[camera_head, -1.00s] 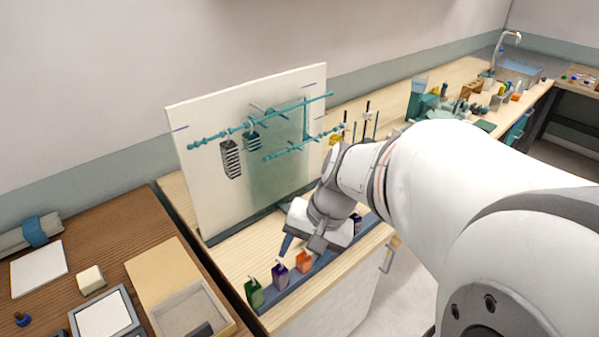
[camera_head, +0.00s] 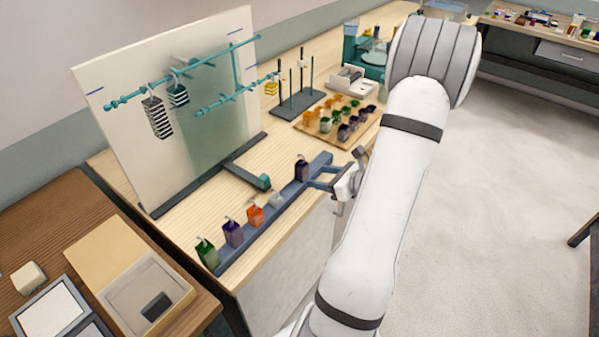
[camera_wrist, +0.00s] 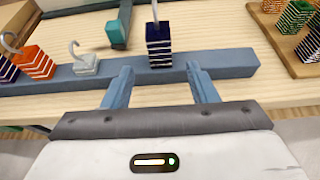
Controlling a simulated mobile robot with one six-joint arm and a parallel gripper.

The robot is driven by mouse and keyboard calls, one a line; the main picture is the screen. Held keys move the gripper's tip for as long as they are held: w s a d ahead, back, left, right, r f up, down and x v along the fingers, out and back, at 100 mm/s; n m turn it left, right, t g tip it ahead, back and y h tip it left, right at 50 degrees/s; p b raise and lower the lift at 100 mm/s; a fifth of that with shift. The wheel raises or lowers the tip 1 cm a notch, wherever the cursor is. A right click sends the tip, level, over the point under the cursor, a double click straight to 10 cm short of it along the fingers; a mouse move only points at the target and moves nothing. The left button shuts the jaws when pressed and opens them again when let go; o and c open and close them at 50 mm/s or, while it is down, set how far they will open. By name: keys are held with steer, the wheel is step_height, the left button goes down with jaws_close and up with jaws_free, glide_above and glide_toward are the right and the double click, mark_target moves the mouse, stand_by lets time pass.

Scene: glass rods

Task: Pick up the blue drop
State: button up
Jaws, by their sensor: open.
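The blue drop (camera_head: 302,168) is a small dark navy block with pale lines and a hook on top. It stands upright near the far right end of a grey-blue rail (camera_head: 262,232). In the wrist view the drop (camera_wrist: 159,48) is straight ahead, centred between my fingers. My gripper (camera_head: 318,177) is open and empty. In the wrist view my gripper (camera_wrist: 160,83) has its fingertips just short of the drop, at the near edge of the rail (camera_wrist: 234,62). No contact with the drop shows.
On the same rail stand a clear drop (camera_head: 275,199), an orange drop (camera_head: 255,215), a purple drop (camera_head: 232,233) and a green drop (camera_head: 207,253). A board with teal rods (camera_head: 180,150) stands behind. A wooden tray of coloured blocks (camera_head: 322,134) lies beyond.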

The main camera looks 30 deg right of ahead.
mark_target(305, 176)
steer(key=x, duration=0.3)
steer(key=p+x, duration=0.1)
steer(key=x, duration=0.2)
steer(key=shift+s+f, duration=0.1)
steer(key=shift+f, duration=0.1)
steer(key=shift+c, duration=0.4)
steer(key=c, duration=1.1)
